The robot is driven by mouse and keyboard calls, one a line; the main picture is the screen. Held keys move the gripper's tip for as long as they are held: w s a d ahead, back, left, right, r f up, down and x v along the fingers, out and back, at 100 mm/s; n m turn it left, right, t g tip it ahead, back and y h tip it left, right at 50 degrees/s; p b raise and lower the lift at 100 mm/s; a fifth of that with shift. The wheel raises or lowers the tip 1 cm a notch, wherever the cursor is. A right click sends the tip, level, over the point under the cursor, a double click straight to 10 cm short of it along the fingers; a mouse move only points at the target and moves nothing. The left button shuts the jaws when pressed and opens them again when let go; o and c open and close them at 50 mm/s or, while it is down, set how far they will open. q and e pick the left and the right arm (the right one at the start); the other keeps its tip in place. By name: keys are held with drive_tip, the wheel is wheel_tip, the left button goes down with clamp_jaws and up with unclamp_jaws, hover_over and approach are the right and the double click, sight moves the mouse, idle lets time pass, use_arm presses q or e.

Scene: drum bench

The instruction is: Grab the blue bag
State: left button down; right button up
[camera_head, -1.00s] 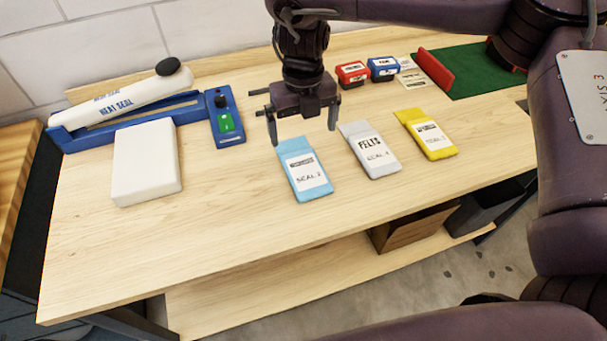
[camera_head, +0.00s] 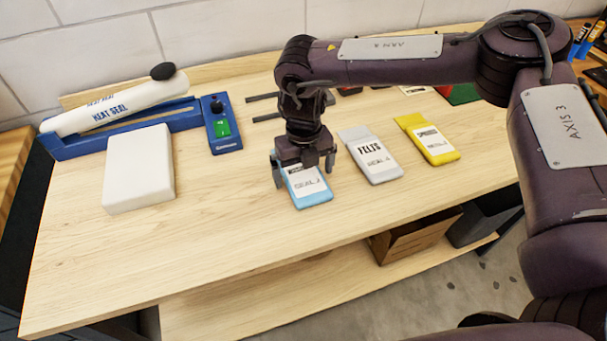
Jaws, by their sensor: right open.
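The blue bag (camera_head: 311,188) lies flat on the wooden bench, with a white label on it. My right gripper (camera_head: 304,178) is over the bag's far end, pointing down, and is open. One finger shows at the bag's left side and the other near its right side. The gripper hides the top end of the bag; whether the fingers touch it I cannot tell. My left gripper is not in view.
A grey-white bag (camera_head: 369,155) and a yellow bag (camera_head: 428,139) lie to the right. A heat sealer (camera_head: 130,123) and a white block (camera_head: 139,169) stand at the left. The bench front (camera_head: 220,235) is clear. A brown box (camera_head: 413,236) sits on the shelf below.

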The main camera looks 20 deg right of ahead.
drive_tip(key=shift+f, duration=0.1)
drive_tip(key=shift+c, duration=0.3)
drive_tip(key=c, duration=0.9)
